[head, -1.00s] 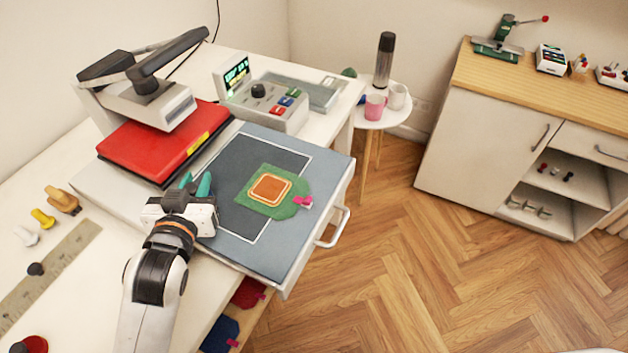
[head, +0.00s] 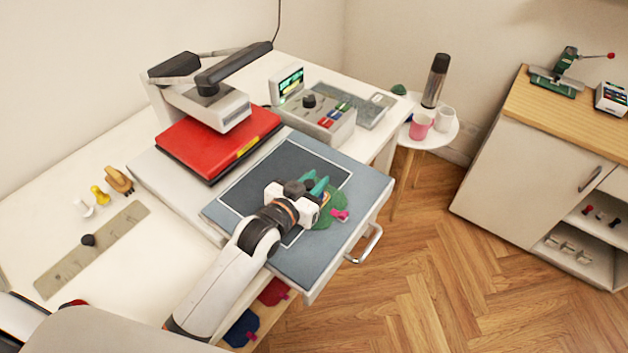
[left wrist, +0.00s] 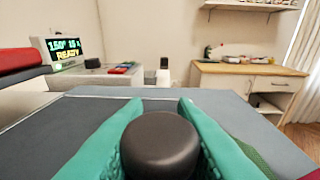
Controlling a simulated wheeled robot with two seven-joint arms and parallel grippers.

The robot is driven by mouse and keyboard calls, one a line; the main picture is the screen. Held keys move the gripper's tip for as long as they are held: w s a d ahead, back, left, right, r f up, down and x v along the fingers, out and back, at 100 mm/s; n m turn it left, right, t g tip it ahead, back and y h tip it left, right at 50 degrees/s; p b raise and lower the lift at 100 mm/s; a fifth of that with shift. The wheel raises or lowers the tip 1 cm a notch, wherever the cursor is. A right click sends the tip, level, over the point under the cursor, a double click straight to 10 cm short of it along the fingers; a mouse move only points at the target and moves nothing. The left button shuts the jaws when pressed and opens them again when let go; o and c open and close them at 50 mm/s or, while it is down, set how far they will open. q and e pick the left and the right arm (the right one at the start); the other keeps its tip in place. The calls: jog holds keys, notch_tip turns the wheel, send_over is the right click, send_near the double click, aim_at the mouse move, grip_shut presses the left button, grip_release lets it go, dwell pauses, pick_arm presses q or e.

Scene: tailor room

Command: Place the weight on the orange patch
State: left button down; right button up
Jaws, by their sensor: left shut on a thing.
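The weight (left wrist: 160,145), a dark round-topped piece, sits between the teal fingers of my left gripper (left wrist: 161,110) in the left wrist view. The gripper is shut on it. In the head view my left gripper (head: 313,186) is over the green cloth (head: 324,220) on the press's blue-grey pull-out bed. The orange patch shows only as a small sliver (head: 325,198) beside the fingers; the gripper hides the rest. I cannot tell the height of the weight above the patch. My right gripper is not in view.
A red heat-press plate (head: 215,145) stands behind the bed (head: 375,190), with a control box (head: 318,122) at the back. A pink tag (head: 340,215) lies on the cloth's edge.

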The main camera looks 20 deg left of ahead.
pick_arm(q)
jog(key=shift+f, duration=0.1)
jog(key=c, duration=1.2)
grip_release()
jog(key=shift+o, duration=0.2)
jog(key=shift+s+a, duration=0.1)
jog(key=shift+s, duration=0.25)
jog(key=b+v, duration=0.2)
jog(key=v, duration=0.9)
jog(key=shift+s+a, duration=0.1)
jog(key=shift+s, duration=0.05)
